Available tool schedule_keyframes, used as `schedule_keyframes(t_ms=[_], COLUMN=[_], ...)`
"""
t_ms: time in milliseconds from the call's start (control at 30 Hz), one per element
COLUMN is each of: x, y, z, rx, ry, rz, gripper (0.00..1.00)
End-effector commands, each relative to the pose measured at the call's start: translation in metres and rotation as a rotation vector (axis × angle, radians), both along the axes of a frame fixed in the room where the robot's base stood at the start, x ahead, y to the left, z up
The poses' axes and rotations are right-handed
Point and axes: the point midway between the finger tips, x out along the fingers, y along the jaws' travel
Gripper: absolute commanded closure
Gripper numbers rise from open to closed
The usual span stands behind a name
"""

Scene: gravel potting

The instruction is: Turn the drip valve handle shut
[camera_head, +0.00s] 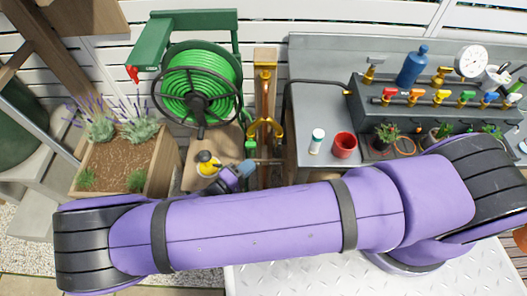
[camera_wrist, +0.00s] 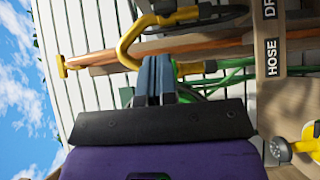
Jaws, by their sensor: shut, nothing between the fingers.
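My gripper (camera_wrist: 155,75) is shut and empty, its blue-grey fingers pressed together in the wrist view. The fingertips are close to a yellow curved pipe (camera_wrist: 126,45); I cannot tell whether they touch it. A dark, cut-off label beginning "DR" (camera_wrist: 270,9) is on the wooden post (camera_wrist: 273,95), beside a "HOSE" label (camera_wrist: 271,57). A dark curved part (camera_wrist: 218,20) lies by the yellow fitting at the top; I cannot tell if it is the drip valve handle.
A green hose reel (camera_head: 200,85) stands left of the pipe, with a lavender planter (camera_head: 120,160) further left. A grey bench (camera_head: 320,100) holds a red cup (camera_head: 344,145) and several coloured valves.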

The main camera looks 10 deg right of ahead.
Motion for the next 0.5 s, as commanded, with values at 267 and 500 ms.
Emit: schedule_keyframes(t_ms=[267,500], x=[0.020,0.042], y=[-0.031,-0.063], z=[0.000,0.000], rx=[-0.002,-0.001], ry=[0.000,0.000], rz=[-0.004,-0.003], gripper=[1.00,1.00])
